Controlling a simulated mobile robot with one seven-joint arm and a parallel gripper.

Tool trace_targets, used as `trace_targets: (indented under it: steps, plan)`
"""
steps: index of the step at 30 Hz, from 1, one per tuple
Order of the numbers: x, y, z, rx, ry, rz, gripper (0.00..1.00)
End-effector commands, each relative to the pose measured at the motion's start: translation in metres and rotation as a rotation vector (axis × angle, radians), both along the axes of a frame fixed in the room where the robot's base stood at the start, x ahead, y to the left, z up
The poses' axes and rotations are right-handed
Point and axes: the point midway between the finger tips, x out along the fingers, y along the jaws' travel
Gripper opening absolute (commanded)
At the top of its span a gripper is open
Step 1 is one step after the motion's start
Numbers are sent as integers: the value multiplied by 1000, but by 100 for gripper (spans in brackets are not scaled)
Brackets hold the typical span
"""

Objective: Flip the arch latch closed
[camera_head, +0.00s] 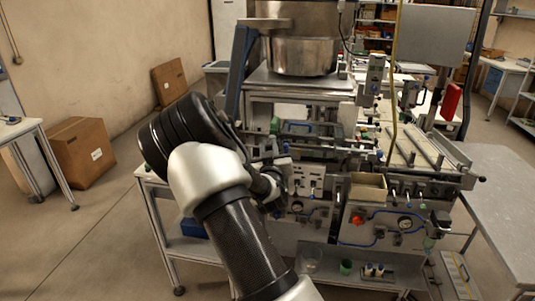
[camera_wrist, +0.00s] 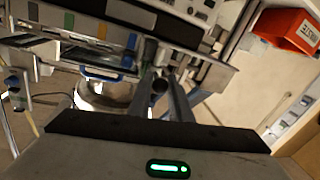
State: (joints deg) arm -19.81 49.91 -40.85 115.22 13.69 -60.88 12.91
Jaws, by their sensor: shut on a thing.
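My gripper (camera_wrist: 162,84) shows in the wrist view with its two long fingers close together at the front of the machine. It is shut on a small dark round-ended part (camera_wrist: 160,86) between the fingertips. I cannot tell for sure whether this part belongs to the arch latch. In the head view my arm reaches to the left front of the machine (camera_head: 305,178), and its wrist hides the fingertips and what they hold. No arch latch can be clearly made out in either view.
A yellow hose (camera_head: 394,80) hangs in front of the machine. A tan open tray (camera_head: 367,188) and a gauge (camera_head: 404,223) are to the right of my arm. A cardboard box (camera_head: 80,153) stands at the left. A red bin (camera_wrist: 290,28) shows in the wrist view.

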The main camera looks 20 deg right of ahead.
Motion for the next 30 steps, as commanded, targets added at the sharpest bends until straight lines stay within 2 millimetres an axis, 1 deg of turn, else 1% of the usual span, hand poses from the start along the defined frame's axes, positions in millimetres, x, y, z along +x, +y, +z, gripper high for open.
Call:
trace_targets:
  steps: [1,11,12,14,15,22,25,28,30]
  plan:
    - [-1,-2,-1,1,-2,8,0]
    - [-1,-1,0,0,1,20,0]
    - [-1,-1,0,0,1,20,25]
    - [-1,-1,0,0,1,20,35]
    - [-1,-1,0,0,1,20,37]
    - [-1,-1,0,0,0,20,37]
    - [-4,0,0,1,0,20,37]
    - [-14,4,0,2,1,19,37]
    - [-25,9,-1,3,2,20,37]
